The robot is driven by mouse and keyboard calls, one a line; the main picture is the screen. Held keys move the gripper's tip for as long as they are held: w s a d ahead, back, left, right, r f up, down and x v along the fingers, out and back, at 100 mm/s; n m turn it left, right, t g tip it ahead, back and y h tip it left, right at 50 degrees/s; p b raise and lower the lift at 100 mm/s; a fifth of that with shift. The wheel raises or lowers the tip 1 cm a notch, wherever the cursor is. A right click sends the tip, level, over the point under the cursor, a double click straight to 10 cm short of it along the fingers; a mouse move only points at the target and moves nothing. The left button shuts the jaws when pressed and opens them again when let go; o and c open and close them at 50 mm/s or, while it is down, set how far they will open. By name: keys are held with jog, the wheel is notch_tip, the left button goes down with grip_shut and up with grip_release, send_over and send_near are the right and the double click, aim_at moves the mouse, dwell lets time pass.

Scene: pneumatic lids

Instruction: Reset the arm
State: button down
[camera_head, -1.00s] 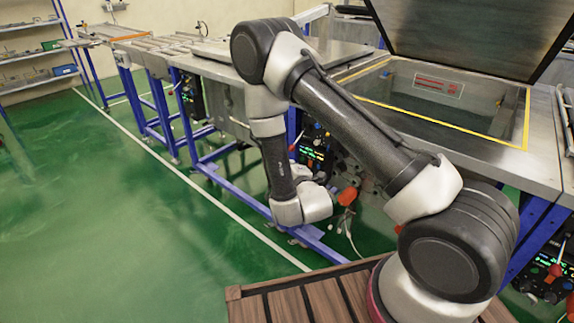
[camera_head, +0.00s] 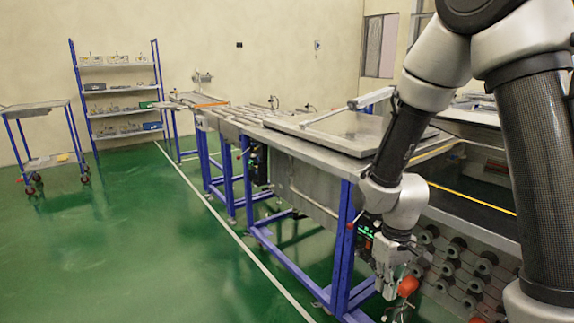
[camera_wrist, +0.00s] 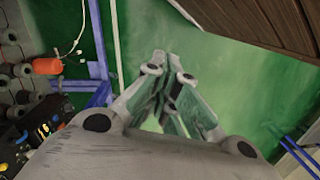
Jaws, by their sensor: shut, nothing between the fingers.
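My gripper (camera_head: 388,284) hangs at the end of my arm, on the right side of the head view, in front of the workbench with pneumatic fittings. It points downward. In the wrist view my gripper (camera_wrist: 166,62) has its fingers together, with green floor behind them and nothing held. In the head view my arm covers part of the bench and of the open well with yellow edging (camera_head: 470,198).
An orange part (camera_head: 408,286) shows beside my gripper and also in the wrist view (camera_wrist: 47,66). A control panel (camera_head: 366,236) with green lights is close by. A shelf rack (camera_head: 120,88) and a cart (camera_head: 48,160) stand far left. The green floor (camera_head: 130,250) is clear.

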jog(key=s+d+r+m+t, duration=0.1)
jog(key=s+d+r, duration=0.2)
jog(key=r, duration=0.5)
jog(key=s+d+r+m+t, duration=0.2)
jog(key=s+d+r, duration=0.2)
jog(key=r, duration=0.5)
jog(key=s+d+r+m+t, duration=0.1)
jog(key=s+d+r, duration=0.3)
jog(key=r, duration=0.4)
jog(key=shift+s+d+r+t, duration=0.2)
jog(key=shift+d+r+t, duration=0.2)
jog(key=shift+d+t, duration=0.35)
